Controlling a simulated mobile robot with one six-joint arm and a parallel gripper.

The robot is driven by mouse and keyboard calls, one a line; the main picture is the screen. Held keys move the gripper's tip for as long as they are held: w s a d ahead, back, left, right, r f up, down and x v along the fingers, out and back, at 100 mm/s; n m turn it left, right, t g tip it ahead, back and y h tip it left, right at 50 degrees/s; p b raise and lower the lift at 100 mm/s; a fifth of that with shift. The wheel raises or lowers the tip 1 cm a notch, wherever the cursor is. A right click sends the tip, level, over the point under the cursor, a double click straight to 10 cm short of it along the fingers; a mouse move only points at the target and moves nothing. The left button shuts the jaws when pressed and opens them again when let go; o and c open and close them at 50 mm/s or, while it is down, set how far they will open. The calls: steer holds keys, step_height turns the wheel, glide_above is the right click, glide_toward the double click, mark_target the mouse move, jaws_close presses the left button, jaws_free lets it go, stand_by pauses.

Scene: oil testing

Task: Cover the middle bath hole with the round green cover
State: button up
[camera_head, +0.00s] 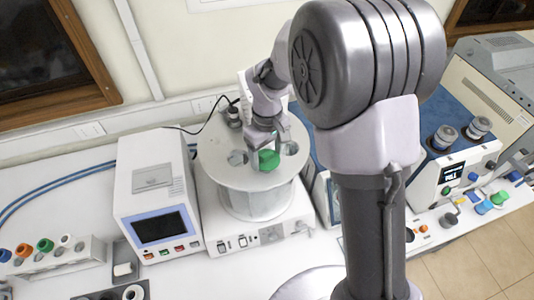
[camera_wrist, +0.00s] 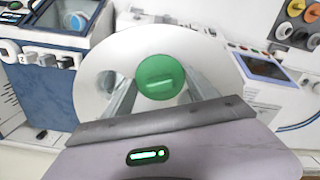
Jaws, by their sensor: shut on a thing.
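The round green cover (camera_head: 268,160) is held by my gripper (camera_head: 262,158) at the top of the round bath (camera_head: 222,132). It also shows in the wrist view (camera_wrist: 160,78), between the two finger ends, over the bath's pale lid. My gripper (camera_wrist: 148,88) is shut on it. In the head view one dark hole (camera_head: 237,158) is left of the cover and another (camera_head: 291,148) is right of it. The middle hole is not visible; the cover and gripper hide that spot. I cannot tell whether the cover touches the lid.
A white instrument with a screen (camera_head: 160,229) stands left of the bath. A rack with coloured caps (camera_head: 46,253) is at the far left. A blue-topped device with two metal cups (camera_head: 445,136) is on the right. A round knobbed fitting (camera_head: 233,116) stands at the bath's back.

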mark_target(267, 154)
steer(key=shift+f+b, duration=0.65)
steer(key=shift+f, duration=0.15)
steer(key=o, duration=1.1)
steer(key=shift+c, duration=0.2)
steer(key=shift+r, duration=0.1)
step_height(267, 154, up, 11)
steer(key=p, duration=0.8)
steer(key=shift+p, duration=0.3)
